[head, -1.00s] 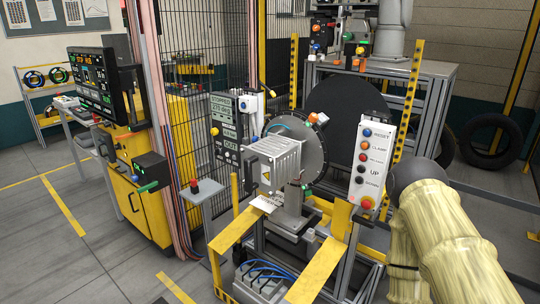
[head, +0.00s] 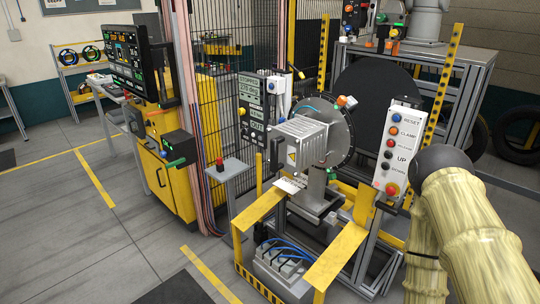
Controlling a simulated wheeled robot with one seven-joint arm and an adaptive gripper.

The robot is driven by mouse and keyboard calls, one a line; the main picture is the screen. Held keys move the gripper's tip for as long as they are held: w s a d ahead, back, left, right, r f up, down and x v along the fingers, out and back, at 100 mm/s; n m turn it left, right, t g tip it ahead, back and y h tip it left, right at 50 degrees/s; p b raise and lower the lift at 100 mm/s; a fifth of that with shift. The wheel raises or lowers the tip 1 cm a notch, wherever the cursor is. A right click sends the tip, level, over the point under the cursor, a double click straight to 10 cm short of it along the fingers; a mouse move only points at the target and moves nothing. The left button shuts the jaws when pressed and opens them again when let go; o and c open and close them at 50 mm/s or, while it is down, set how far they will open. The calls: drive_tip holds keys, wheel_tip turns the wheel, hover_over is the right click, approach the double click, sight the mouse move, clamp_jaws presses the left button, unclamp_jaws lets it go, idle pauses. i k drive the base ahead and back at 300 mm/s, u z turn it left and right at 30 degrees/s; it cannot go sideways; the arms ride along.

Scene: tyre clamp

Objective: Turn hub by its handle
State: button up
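The hub is a round grey disc (head: 338,122) on the clamp machine, right of centre, partly hidden behind a grey ribbed motor housing (head: 303,143). A small orange and white part (head: 346,101) sticks out at the hub's upper right rim; I cannot tell whether it is the handle. A large black disc (head: 376,100) stands behind the hub. My arm, in a pale yellow cover, fills the lower right. My gripper is not in view.
A button panel (head: 398,150) stands between the hub and my arm. Yellow frame bars (head: 336,259) edge the machine's front. A yellow cabinet (head: 172,180) and a pedestal with a red button (head: 220,165) stand left. Floor at lower left is clear.

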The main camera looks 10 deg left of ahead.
sight(319, 133)
drive_tip(key=z, duration=0.05)
drive_tip(key=k, duration=1.25)
drive_tip(key=u, duration=0.6)
drive_tip(key=i, duration=0.5)
drive_tip(key=u, duration=1)
drive_tip(key=i, duration=0.85)
drive_tip(key=z, duration=0.6)
drive_tip(key=i, duration=1)
drive_tip(key=z, duration=1)
